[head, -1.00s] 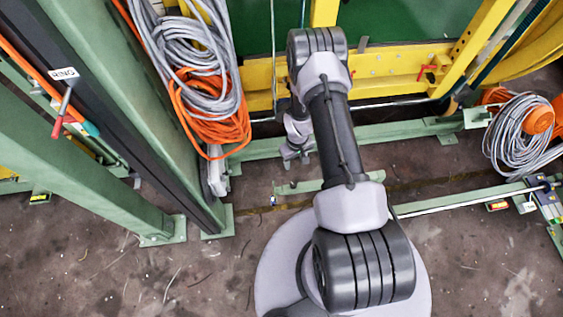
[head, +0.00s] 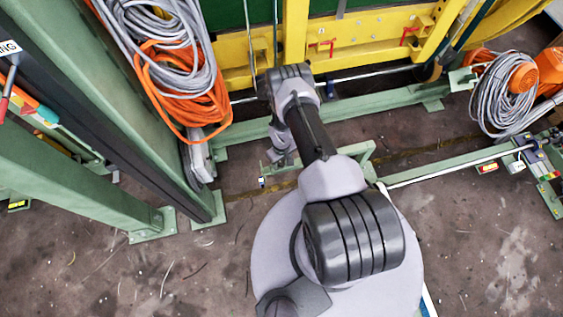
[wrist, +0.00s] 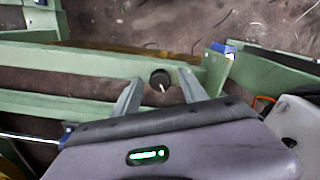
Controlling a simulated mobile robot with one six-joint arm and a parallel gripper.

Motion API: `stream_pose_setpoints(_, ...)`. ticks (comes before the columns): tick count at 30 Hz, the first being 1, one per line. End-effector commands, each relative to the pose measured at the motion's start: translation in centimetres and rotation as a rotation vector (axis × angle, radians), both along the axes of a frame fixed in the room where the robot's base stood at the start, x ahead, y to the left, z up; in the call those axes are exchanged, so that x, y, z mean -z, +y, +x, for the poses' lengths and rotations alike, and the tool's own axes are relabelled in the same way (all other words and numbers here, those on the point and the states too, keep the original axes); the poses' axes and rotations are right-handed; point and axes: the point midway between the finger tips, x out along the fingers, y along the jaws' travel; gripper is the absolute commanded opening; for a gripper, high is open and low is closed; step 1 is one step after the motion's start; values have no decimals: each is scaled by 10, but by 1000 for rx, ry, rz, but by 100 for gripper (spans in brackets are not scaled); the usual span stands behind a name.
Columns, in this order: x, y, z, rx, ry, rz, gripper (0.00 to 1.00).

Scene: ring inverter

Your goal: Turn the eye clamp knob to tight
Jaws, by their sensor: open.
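A round black knob (wrist: 160,78) with a pale line on its face sits at the green beam (wrist: 85,72) in the wrist view. I take it to be the eye clamp knob. My gripper (wrist: 161,84) is open, with one finger on each side of the knob in the picture. I cannot tell whether the fingers are level with the knob or short of it, and no contact shows. In the head view my gripper (head: 283,160) is small, above the low green bar with a blue tip (head: 262,182). The knob cannot be made out there.
Green posts (head: 85,185) stand at the left, with grey and orange cables (head: 185,85) hanging beside my arm. A yellow frame (head: 365,45) with red handles is behind. A cable coil (head: 505,95) lies at the right. The near floor is open.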

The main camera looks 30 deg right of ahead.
Motion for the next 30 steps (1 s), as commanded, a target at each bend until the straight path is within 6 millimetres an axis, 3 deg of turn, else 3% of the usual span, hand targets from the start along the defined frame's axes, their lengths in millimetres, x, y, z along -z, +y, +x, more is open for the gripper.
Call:
stream_pose_setpoints(5,-1,0,0,0,0,0,51)
stream_pose_setpoints(13,-1,0,0,0,0,0,0)
stream_pose_setpoints(23,0,0,0,38,0,0,0)
stream_pose_setpoints(30,1,0,1,186,0,0,0)
